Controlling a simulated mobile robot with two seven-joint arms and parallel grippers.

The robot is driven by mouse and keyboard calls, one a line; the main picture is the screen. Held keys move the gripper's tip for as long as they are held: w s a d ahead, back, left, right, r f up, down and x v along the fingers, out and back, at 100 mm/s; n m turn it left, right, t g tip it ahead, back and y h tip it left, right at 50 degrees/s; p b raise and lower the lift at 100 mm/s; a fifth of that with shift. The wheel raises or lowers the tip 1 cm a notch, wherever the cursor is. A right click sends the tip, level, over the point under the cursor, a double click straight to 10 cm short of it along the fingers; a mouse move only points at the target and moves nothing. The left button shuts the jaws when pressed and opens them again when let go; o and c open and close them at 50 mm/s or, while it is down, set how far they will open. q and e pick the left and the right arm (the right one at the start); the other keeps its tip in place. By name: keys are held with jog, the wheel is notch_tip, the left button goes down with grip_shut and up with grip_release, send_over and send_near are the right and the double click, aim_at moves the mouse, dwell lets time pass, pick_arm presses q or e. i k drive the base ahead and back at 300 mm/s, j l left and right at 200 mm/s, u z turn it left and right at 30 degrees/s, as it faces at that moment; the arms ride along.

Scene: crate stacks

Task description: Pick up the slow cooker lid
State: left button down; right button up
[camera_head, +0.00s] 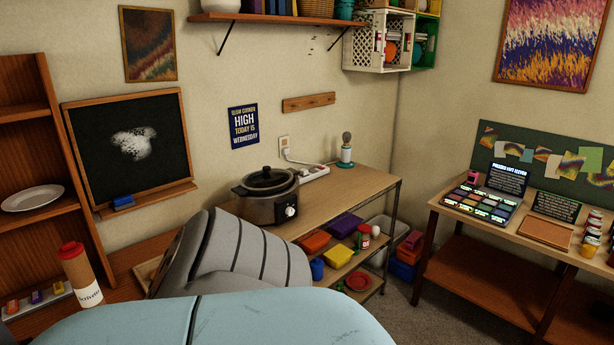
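The slow cooker (260,212) stands on the wooden table (338,187), near its left end and close to the wall. It has a grey metallic body and a dial on its front right. Its dark lid (268,180) sits on top, with a black knob handle in the middle. The lid looks level and in place on the rim. Neither of my grippers is in this view. Large grey ribbed and pale blue shapes fill the lower middle and hide the table's near left part.
A power strip (314,172) and a small lamp-like object (346,150) stand right of the cooker. A shelf (228,17) hangs above. A red-capped bottle (80,275) stands at left. The table's right part is bare.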

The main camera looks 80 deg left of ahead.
aim_at(267, 178)
jog(key=j+u, duration=0.1)
jog(key=u, duration=3.25)
jog(key=i+l+u, duration=0.25)
jog(key=l+u, duration=0.2)
jog(key=l, duration=0.15)
jog(key=i+l+u, duration=0.25)
jog(key=i+l, duration=0.1)
jog(key=l, duration=0.3)
jog(key=i+l+u, duration=0.1)
jog(key=l, duration=0.3)
jog(key=i+l+u, duration=0.1)
jog(key=l, duration=0.25)
